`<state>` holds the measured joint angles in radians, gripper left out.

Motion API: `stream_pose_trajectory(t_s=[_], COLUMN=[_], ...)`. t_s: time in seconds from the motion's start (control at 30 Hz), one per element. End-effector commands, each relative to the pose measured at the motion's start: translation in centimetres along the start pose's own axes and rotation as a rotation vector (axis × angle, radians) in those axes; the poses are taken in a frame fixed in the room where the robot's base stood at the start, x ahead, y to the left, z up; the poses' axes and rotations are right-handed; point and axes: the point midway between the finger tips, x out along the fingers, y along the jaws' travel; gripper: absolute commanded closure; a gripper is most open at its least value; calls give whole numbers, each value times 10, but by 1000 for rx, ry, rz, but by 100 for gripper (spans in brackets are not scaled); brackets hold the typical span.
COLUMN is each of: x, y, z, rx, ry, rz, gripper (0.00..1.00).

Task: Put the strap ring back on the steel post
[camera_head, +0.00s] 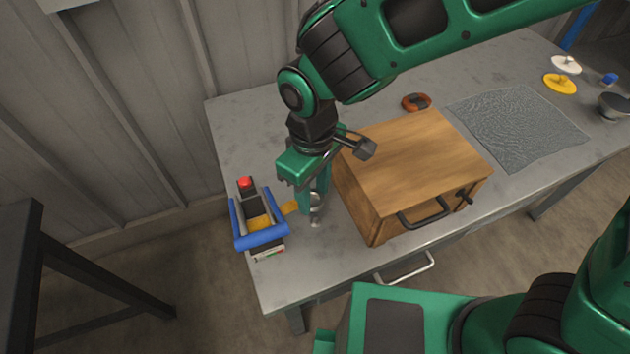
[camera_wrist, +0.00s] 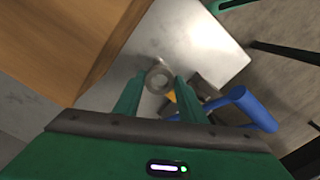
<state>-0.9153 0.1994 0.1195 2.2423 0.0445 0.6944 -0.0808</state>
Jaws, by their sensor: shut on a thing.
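A grey metal ring (camera_wrist: 159,70), which I take as the strap ring, sits between the fingertips of my gripper (camera_wrist: 160,79) in the wrist view. My gripper (camera_head: 313,204) is shut on it, low over the table's left part in the head view, where the ring (camera_head: 317,196) shows partly. A short yellow strap (camera_head: 290,208) runs from the ring side towards a dark device with blue bars (camera_head: 262,240). A small silvery piece (camera_head: 315,223) shows just below the fingertips; it may be the steel post, but I cannot tell whether the ring is around it.
A wooden box (camera_head: 415,165) with dark handles stands close right of my gripper. The device has a red knob (camera_head: 244,183). A red-brown ring (camera_head: 416,102), grey mat (camera_head: 518,128) and yellow disc (camera_head: 560,84) lie farther off. The table's front left is mostly bare.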

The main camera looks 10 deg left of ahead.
Motion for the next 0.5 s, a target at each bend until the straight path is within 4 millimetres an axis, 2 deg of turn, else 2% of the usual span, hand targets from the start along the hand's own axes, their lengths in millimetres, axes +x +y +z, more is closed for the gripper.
stream_pose_trajectory(t_s=[0.5], x=[31], y=[6], z=[4], rx=[13], ry=[-2], rz=[0], gripper=[83])
